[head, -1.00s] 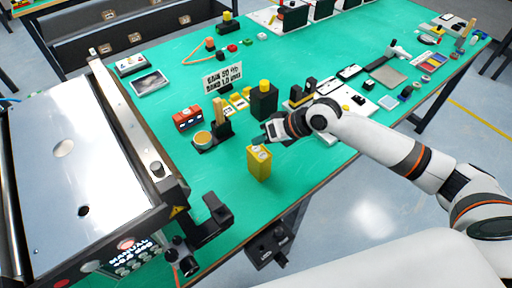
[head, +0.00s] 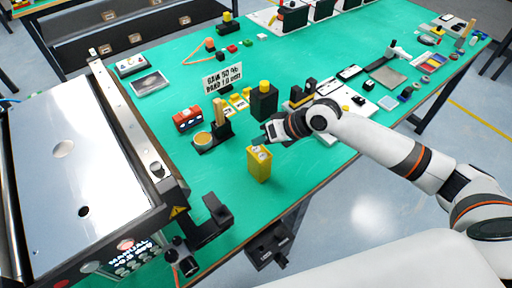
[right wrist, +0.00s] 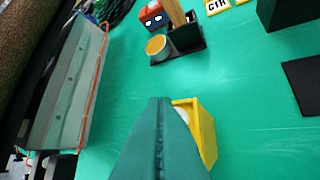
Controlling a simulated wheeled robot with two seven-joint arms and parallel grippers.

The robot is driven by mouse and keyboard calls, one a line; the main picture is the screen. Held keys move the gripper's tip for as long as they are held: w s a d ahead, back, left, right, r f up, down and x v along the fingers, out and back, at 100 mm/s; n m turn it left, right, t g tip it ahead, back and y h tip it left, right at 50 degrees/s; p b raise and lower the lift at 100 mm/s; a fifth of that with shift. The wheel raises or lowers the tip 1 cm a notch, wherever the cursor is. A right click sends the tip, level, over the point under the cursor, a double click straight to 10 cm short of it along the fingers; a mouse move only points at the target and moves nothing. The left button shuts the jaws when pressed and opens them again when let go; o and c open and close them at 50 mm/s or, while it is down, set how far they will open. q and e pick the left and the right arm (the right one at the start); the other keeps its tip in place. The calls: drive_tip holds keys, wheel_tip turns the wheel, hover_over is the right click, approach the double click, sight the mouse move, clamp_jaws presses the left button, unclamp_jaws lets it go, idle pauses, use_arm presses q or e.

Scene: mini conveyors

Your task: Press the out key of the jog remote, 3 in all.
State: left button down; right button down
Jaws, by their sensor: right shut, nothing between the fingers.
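The jog remote, a small upright yellow box (head: 259,165), stands on the green mat near the table's front edge, with pale keys on its top. It also shows in the right wrist view (right wrist: 205,135), where my fingers hide much of its top and a whitish key is partly visible. I cannot tell which key is out. My right gripper (head: 266,141) is shut and empty, its tips just above or at the remote's top; I cannot tell if they touch. It fills the lower middle of the right wrist view (right wrist: 160,105). My left gripper is not in view.
A machine with a metal plate (head: 70,150) and a small display (head: 128,250) stands at the left. Behind the remote are a black block with a yellow top (head: 264,103), a holder with a round tan pad (head: 203,138), and a red box (head: 187,118). Mat right of the remote is clear.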

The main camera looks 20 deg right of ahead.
drive_tip(key=shift+f, duration=0.15)
idle(0.6)
drive_tip(key=shift+f, duration=0.3)
drive_tip(key=shift+f, duration=0.45)
idle(0.8)
drive_tip(key=shift+r+p, duration=0.9)
drive_tip(key=shift+p, duration=0.3)
wheel_tip(320, 180, up, 5)
drive_tip(key=p, duration=0.5)
